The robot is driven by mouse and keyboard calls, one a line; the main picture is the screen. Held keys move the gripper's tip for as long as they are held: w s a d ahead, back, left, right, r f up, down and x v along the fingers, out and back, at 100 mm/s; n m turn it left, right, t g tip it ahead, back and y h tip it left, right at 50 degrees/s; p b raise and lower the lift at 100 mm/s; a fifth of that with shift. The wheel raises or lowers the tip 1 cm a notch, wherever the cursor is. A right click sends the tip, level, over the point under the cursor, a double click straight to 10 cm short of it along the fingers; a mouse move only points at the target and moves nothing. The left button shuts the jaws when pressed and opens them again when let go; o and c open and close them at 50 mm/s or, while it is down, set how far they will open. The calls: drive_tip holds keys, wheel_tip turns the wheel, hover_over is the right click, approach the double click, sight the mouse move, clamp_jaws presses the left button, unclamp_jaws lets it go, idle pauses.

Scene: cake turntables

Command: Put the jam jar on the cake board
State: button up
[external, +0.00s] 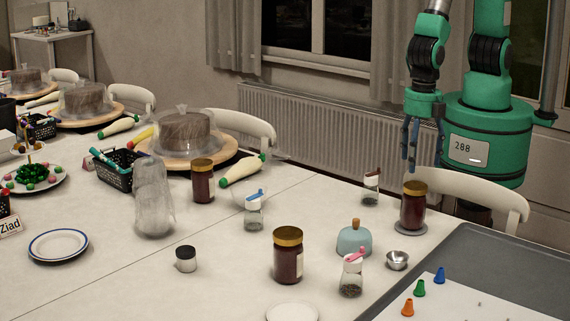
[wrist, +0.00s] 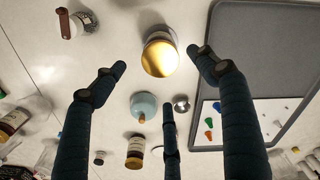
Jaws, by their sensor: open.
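A jam jar with a gold lid (external: 413,207) stands upright on a small grey disc at the right of the table. In the wrist view its gold lid (wrist: 160,57) lies near the opening between my fingertips. Other dark jam jars stand at the front middle (external: 288,257) and behind it to the left (external: 203,182). The nearest round wooden cake board (external: 170,161) carries a covered brown cake. Similar boards with cakes stand farther left. My gripper (external: 410,152) is open and empty, fingers pointing down, above the right jar. The fingers do not appear to touch it.
A teal dome (external: 354,240), a metal cup (external: 397,260) and shakers (external: 351,275) stand near the right jar. A grey tray mat (external: 500,260) with coloured nozzles lies at right.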

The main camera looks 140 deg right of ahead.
drive_tip(key=shift+r, duration=0.1)
drive_tip(key=s+r+m+t, duration=0.1)
drive_tip(key=s+r+m, duration=0.1)
drive_tip(key=r, duration=0.8)
drive_tip(key=s+r+m+t, duration=0.2)
drive_tip(key=r, duration=0.9)
drive_tip(key=s+a+r+m+t, duration=0.1)
drive_tip(key=s+r+m, duration=0.3)
drive_tip(key=s+r, duration=1.1)
drive_tip(key=shift+r+t, duration=0.2)
drive_tip(key=shift+t, duration=0.6)
drive_tip(key=shift+s, duration=0.1)
wheel_tip(320, 180, down, 2)
drive_tip(key=shift+f+b, duration=0.2)
drive_tip(key=shift+b, duration=1)
